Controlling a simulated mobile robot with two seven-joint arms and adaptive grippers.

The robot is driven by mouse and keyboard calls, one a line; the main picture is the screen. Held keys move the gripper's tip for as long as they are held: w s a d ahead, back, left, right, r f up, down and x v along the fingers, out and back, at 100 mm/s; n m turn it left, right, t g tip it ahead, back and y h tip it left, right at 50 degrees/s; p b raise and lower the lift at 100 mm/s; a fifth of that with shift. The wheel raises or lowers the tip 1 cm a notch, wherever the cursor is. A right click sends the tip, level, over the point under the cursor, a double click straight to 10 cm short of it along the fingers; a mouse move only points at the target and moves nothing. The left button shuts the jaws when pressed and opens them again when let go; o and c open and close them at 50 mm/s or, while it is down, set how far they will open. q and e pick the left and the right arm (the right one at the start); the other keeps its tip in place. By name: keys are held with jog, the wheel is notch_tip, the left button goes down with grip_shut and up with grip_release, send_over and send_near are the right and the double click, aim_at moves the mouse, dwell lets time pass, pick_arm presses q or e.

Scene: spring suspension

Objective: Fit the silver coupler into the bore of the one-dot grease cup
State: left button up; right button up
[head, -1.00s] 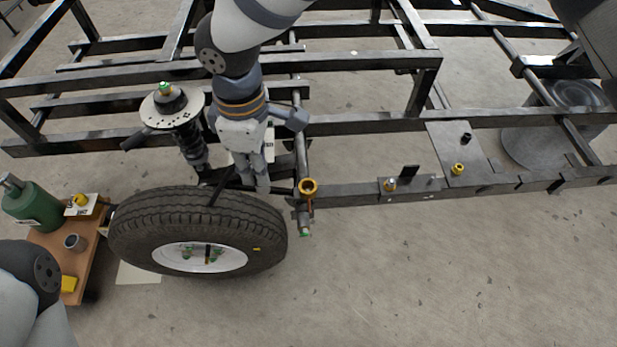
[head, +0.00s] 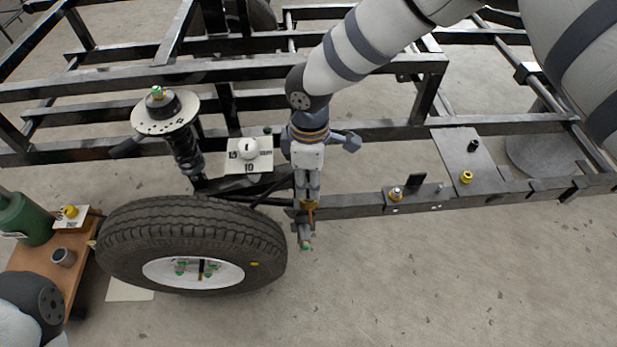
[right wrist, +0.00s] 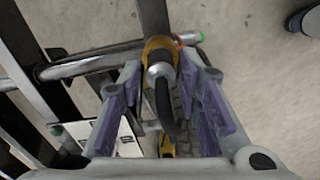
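In the right wrist view a silver coupler (right wrist: 160,71) with a dark hose-like end sits at an orange-yellow ring (right wrist: 157,45). My right gripper (right wrist: 160,72) is open, its fingers either side of the coupler with gaps visible. In the head view my right gripper (head: 307,198) points down over this ring at the rail's left end, mostly hiding it. Small yellow cup-like parts stand on the rail (head: 396,194), on the plate (head: 467,177) and on a card at left (head: 70,211). Their dots are too small to read, so I cannot tell the one-dot grease cup. My left gripper is out of view.
A tyre (head: 190,235) lies left of my right gripper. A spring strut (head: 180,135) stands behind it, beside a white card (head: 250,165) bearing a white round part. A wooden cart (head: 45,262) holds a green bottle (head: 25,222) and a grey cup (head: 63,257). Front-right floor is clear.

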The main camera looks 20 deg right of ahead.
notch_tip(320, 180, up, 12)
jog(key=p, duration=0.3)
jog(key=shift+a+r, duration=0.1)
dwell(0.4)
